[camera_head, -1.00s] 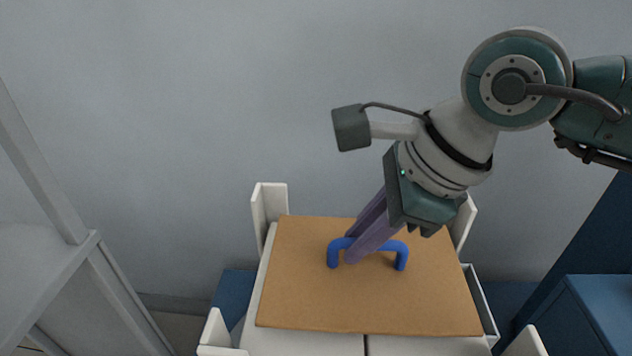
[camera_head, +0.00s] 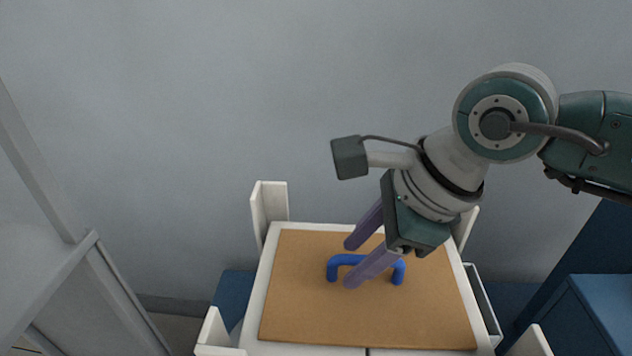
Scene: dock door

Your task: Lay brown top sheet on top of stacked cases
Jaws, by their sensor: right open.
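The brown top sheet (camera_head: 300,310) lies flat on top of the white stacked cases (camera_head: 262,268), with a white margin showing at its back and left edges. A blue handle (camera_head: 336,261) stands up from the middle of the sheet. My right gripper (camera_head: 351,263) comes in from the right with its two purple fingers spread apart around the handle's bar, not clamped on it. It partly hides the handle and the sheet's back part. My left gripper is not in view.
White corner posts (camera_head: 269,205) rise around the cases. A blue cabinet (camera_head: 590,310) stands at the right. A grey frame (camera_head: 75,262) stands at the left. A plain grey wall (camera_head: 200,120) is behind.

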